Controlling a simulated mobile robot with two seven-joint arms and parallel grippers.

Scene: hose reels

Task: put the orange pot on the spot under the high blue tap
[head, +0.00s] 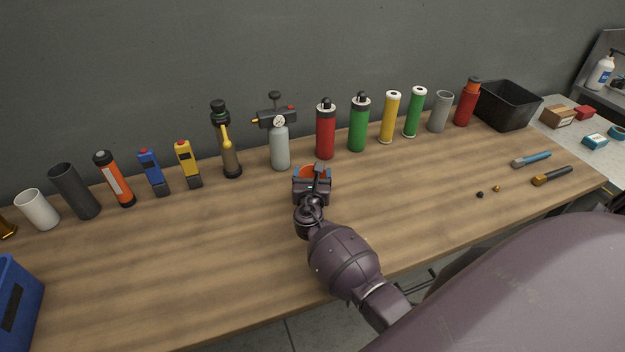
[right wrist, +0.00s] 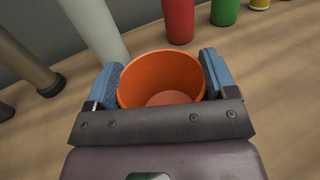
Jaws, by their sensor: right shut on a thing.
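The orange pot (right wrist: 160,66) is an open, empty round cup. It sits between the two blue finger pads of my right gripper (right wrist: 160,80), which is shut on it. In the head view only a bit of the pot's orange rim (head: 308,169) shows past my right gripper (head: 312,176), near the middle of the bench. I cannot tell whether the pot touches the bench top. No high blue tap and no marked spot can be made out in either view. My left gripper is not in view.
A row of bottles and tools stands along the wall, with a grey gauge cylinder (head: 280,148) and a red bottle (head: 325,135) just behind the pot. A black bin (head: 507,106) is at the far right, a blue box (head: 18,305) at lower left. The bench's front left (head: 180,270) is clear.

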